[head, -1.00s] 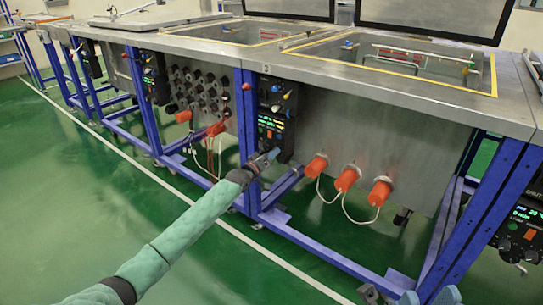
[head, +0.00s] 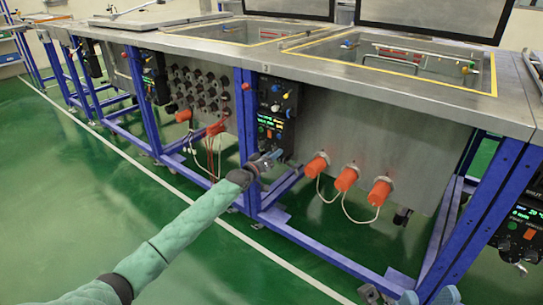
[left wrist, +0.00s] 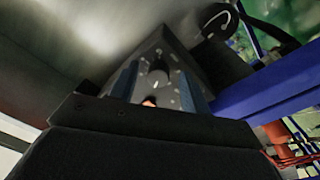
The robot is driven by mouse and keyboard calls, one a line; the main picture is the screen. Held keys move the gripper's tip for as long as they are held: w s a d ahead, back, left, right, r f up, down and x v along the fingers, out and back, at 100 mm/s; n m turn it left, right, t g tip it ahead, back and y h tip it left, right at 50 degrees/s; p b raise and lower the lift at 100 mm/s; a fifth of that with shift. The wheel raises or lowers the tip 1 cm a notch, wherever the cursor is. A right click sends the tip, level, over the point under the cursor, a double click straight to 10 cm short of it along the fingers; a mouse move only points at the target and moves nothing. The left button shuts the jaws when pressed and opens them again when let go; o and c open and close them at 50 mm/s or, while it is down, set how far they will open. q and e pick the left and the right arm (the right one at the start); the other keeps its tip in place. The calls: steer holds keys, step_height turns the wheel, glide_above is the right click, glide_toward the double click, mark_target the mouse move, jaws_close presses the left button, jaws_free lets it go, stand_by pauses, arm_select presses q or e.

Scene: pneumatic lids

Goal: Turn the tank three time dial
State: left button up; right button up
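The tank three control panel (head: 277,103) is a black box on the blue frame, with small knobs, lit displays and coloured buttons. My left gripper (head: 268,158) is at its lower edge. In the left wrist view, a black round dial (left wrist: 157,76) on the dark panel face shows beyond and between my two blue fingers (left wrist: 158,90). The fingers are apart, and I cannot tell whether they touch the dial. An orange-red button (left wrist: 149,101) shows below the dial. My right gripper (head: 428,297) shows only its blue fingertips, apart and empty, at the bottom edge of the head view.
Orange plugs with white cables (head: 346,179) stick out of the tank front right of the panel. A blue post (head: 246,135) stands just left of it. The steel tabletop (head: 400,92) overhangs above. The green floor (head: 90,205) in front is clear.

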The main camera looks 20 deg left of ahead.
arm_select(q)
steer(key=shift+r, duration=0.1)
steer(key=shift+a, duration=0.1)
steer(key=p+v, duration=0.1)
steer(key=v, duration=0.6)
steer(key=shift+s, duration=0.4)
steer(key=shift+a, duration=0.1)
